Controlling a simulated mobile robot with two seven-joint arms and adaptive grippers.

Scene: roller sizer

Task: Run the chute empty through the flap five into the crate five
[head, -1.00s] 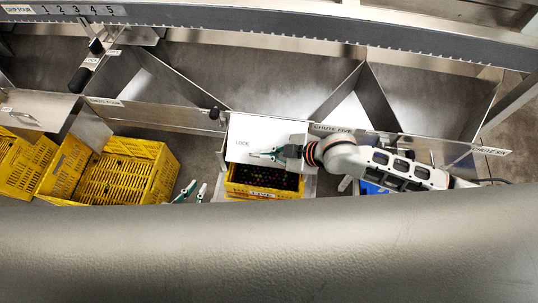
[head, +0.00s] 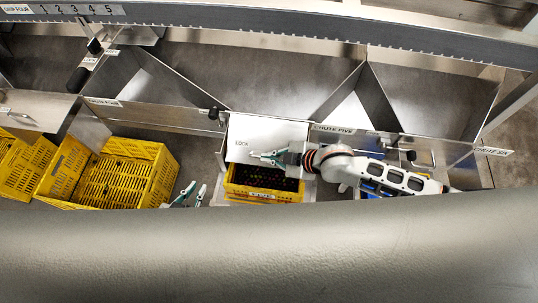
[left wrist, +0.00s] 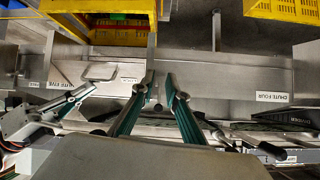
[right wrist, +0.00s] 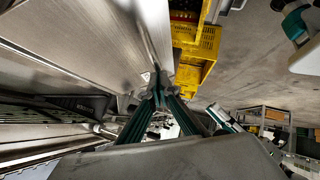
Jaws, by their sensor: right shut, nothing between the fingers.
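Chute five (head: 255,85) shows a bare metal floor with no fruit visible. A pale plate marked LOCK (head: 245,135), seemingly flap five, is at its front, left of the CHUTE FIVE label. Yellow crate five (head: 262,196) sits below it with small dark fruit inside. My right gripper (head: 264,157) is shut and empty at the plate's lower part, above the crate; contact cannot be told. In the right wrist view its fingertips (right wrist: 157,88) are together near a metal edge. My left gripper (head: 192,193) is open and empty, left of the crate; it also shows in the left wrist view (left wrist: 156,83).
A yellow crate (head: 160,180) stands tilted at the left, beside others. Chute four (head: 150,85) and chute six (head: 430,100) flank chute five. Black knobs (head: 214,113) stick out along the front. A toothed rail (head: 300,32) crosses the back.

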